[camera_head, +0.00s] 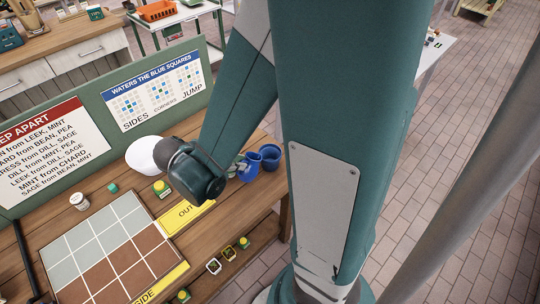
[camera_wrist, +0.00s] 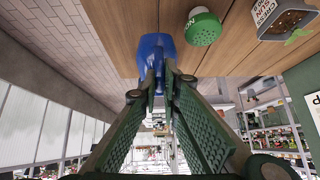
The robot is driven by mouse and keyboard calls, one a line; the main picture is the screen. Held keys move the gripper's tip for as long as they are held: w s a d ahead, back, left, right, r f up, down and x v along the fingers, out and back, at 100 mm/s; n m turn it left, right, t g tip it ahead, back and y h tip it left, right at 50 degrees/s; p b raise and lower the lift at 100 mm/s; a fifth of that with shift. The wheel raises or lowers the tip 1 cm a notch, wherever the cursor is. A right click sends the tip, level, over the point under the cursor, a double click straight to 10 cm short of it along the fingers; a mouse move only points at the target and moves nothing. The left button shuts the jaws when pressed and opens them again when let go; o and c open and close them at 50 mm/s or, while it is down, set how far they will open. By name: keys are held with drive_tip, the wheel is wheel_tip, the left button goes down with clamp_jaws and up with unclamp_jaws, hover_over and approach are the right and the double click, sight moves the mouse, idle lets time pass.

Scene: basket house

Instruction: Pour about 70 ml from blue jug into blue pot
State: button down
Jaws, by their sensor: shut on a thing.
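A blue jug (camera_head: 250,168) is at the end of my arm in the head view. My gripper (camera_head: 238,170) is shut on it, its fingers partly hidden by my wrist. In the wrist view my fingers (camera_wrist: 160,84) close on a narrow part of the blue jug (camera_wrist: 156,48). A second blue vessel, which looks like the blue pot (camera_head: 270,157), is just right of the jug near the table's edge. The two are very close; I cannot tell if they touch. I cannot see the liquid level or any stream.
A white round thing (camera_head: 143,155) is left of my wrist. A gridded board (camera_head: 108,243) and small green-and-yellow containers (camera_head: 161,188) lie on the wooden table. A green-topped container (camera_wrist: 202,27) shows in the wrist view. Sign panels (camera_head: 155,88) stand behind.

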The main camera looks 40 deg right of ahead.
drive_tip(key=a+f+h+b, duration=0.4)
drive_tip(key=b, duration=0.7)
drive_tip(key=shift+a+h+b, duration=0.3)
drive_tip(key=shift+h+b, duration=0.05)
drive_tip(key=shift+h, duration=0.05)
idle(0.4)
drive_tip(key=shift+a+r+h, duration=0.15)
drive_tip(key=shift+a+h, duration=0.05)
drive_tip(key=shift+h, duration=0.1)
drive_tip(key=shift+a, duration=0.15)
idle(0.6)
drive_tip(key=shift+r, duration=0.15)
